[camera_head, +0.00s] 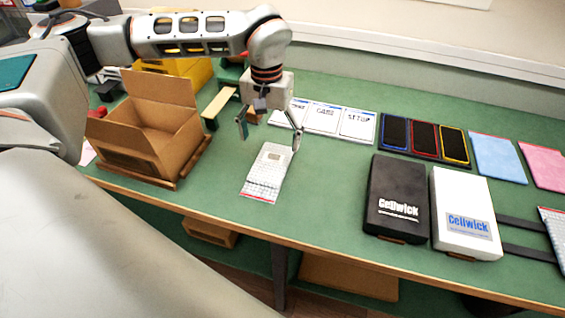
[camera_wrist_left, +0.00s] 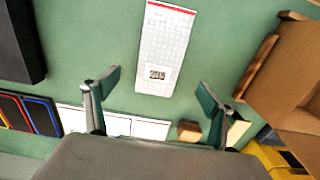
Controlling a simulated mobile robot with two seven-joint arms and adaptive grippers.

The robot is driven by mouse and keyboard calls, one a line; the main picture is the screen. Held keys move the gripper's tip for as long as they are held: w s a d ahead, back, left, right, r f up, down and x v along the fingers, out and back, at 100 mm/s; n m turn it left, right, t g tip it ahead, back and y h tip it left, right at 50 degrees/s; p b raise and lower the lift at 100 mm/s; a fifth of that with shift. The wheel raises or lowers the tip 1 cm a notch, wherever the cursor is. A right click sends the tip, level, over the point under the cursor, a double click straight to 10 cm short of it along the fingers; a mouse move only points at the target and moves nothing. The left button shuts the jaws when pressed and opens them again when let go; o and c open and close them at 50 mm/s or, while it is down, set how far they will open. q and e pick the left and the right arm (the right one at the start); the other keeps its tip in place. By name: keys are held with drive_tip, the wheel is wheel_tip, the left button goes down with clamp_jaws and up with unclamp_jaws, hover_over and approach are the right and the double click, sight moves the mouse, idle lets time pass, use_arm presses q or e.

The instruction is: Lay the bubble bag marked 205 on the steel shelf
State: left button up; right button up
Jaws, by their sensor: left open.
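The bubble bag (camera_head: 265,175), pale with a red strip at one end, lies flat on the green table near its front edge. In the left wrist view the bag (camera_wrist_left: 168,35) carries a small dark-printed label that seems to read 205. My left gripper (camera_head: 270,134) is open and empty, its fingers apart just behind and above the bag in the head view. In the wrist view the left gripper (camera_wrist_left: 160,88) has the bag's label end in front of the gap between its fingers. My right gripper is not in view. I cannot make out a steel shelf for certain.
An open cardboard box (camera_head: 150,130) stands left of the bag. White cards (camera_head: 322,118), phones (camera_head: 424,138) and coloured pouches lie behind. Dark bars (camera_head: 528,237) and another bubble bag (camera_head: 553,226) are at far right.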

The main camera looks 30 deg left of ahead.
sight(271, 163)
use_arm(q)
drive_tip(key=shift+s+a+f, duration=0.1)
drive_tip(key=shift+f, duration=3.8)
drive_tip(key=c, duration=1.4)
drive_tip(key=shift+c, duration=0.2)
wheel_tip(271, 163, up, 19)
drive_tip(key=p, duration=0.1)
drive_tip(key=s+d+f+m, duration=0.2)
drive_tip(key=d+f, duration=0.5)
drive_tip(key=f, duration=0.3)
drive_tip(key=shift+s+m, duration=0.3)
